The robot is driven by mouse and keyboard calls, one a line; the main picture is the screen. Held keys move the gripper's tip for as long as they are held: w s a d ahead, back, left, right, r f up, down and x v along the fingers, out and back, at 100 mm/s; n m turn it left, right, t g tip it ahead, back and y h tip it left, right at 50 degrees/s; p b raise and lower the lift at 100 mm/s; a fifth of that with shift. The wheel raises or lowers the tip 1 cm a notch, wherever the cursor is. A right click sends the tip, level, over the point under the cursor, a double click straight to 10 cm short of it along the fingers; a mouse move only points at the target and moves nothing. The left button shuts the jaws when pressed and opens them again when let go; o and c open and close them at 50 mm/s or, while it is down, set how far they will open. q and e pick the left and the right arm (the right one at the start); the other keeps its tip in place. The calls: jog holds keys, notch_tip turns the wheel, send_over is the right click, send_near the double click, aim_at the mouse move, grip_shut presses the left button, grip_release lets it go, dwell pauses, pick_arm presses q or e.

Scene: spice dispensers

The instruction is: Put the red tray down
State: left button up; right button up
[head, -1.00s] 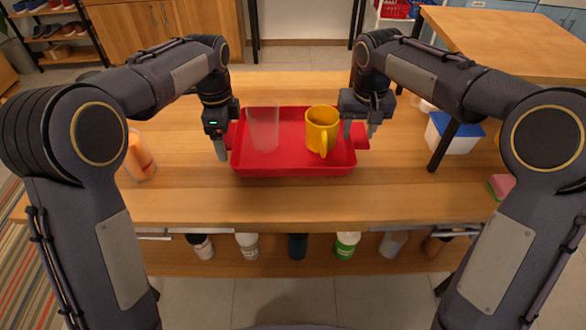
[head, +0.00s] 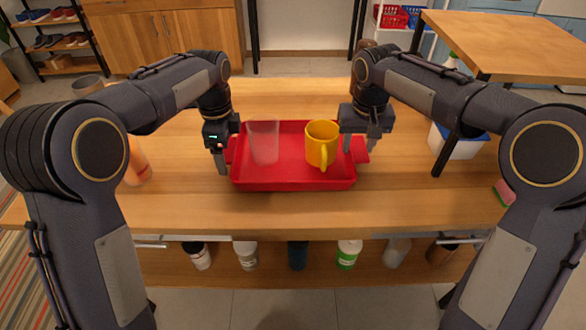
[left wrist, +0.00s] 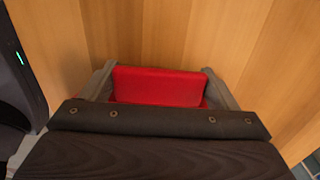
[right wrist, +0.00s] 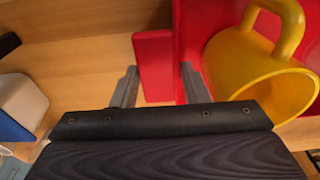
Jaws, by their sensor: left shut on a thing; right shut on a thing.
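The red tray (head: 292,182) is over the middle of the wooden table, level in the head view. It carries a clear glass (head: 264,142) at left and a yellow mug (head: 322,145) at right, both upright. My left gripper (head: 221,165) is shut on the tray's left handle, which shows between its fingers in the left wrist view (left wrist: 160,87). My right gripper (head: 360,146) is shut on the right handle, seen in the right wrist view (right wrist: 152,65) beside the mug (right wrist: 255,75). I cannot tell whether the tray's underside touches the table.
The wooden table (head: 420,205) is clear in front of the tray. An orange-tinted bottle (head: 137,165) stands at left, partly behind my arm. A white box with a blue rim (head: 462,141) and a pink-green sponge (head: 503,193) are at right. Several containers stand on the shelf below.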

pick_arm(q)
jog(key=shift+f+b, duration=0.6)
jog(key=shift+f, duration=0.2)
pick_arm(e)
jog(key=shift+f, duration=0.85)
pick_arm(q)
jog(key=o, duration=0.7)
jog(key=shift+f, duration=0.1)
pick_arm(e)
jog(key=o, duration=0.7)
jog(key=shift+f, duration=0.1)
pick_arm(q)
jog(key=o, duration=0.4)
pick_arm(e)
jog(key=o, duration=0.5)
jog(key=shift+c, duration=0.2)
pick_arm(q)
notch_tip(320, 180, up, 12)
jog(key=shift+f, duration=0.1)
pick_arm(e)
jog(key=shift+r, duration=0.35)
notch_tip(320, 180, up, 12)
jog(key=s, duration=0.1)
jog(key=shift+s+f, duration=0.25)
pick_arm(q)
jog(key=shift+r, duration=0.2)
